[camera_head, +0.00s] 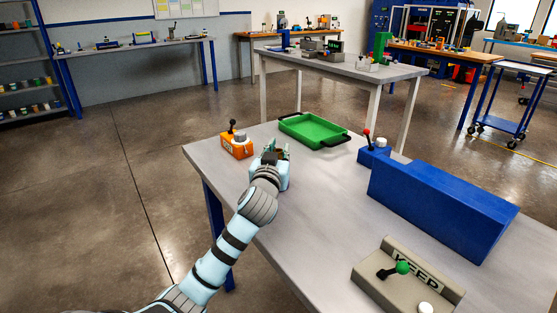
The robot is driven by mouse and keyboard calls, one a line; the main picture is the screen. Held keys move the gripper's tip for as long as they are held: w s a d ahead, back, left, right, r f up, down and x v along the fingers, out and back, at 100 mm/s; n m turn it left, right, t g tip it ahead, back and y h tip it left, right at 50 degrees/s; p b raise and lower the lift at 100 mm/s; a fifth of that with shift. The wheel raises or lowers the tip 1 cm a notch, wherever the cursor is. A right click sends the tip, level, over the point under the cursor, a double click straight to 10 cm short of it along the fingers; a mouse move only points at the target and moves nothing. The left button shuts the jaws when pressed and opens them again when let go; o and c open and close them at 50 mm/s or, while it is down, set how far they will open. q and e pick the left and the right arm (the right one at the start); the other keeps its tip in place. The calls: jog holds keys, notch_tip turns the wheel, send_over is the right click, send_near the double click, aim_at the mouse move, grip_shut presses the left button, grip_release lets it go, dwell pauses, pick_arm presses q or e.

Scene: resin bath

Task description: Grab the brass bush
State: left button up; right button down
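My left gripper (277,151) is over the near grey table (320,205), between the orange box and the green tray, pointing away from me. Its fingers are small in the picture and partly hidden by its own palm and wrist. A small brownish patch (282,155) shows at the fingers. It may be the brass bush, but I cannot tell, nor whether the fingers touch it. I make out no other brass bush on the table. My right gripper is not in view.
An orange box with a black lever (236,148) stands left of the gripper. A green tray (314,130) lies behind it. Right are a blue box with a red-knobbed lever (374,152), a long blue block (440,205) and a KEEP box (407,280). The table's middle is clear.

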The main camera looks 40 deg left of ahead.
pick_arm(q)
grip_shut()
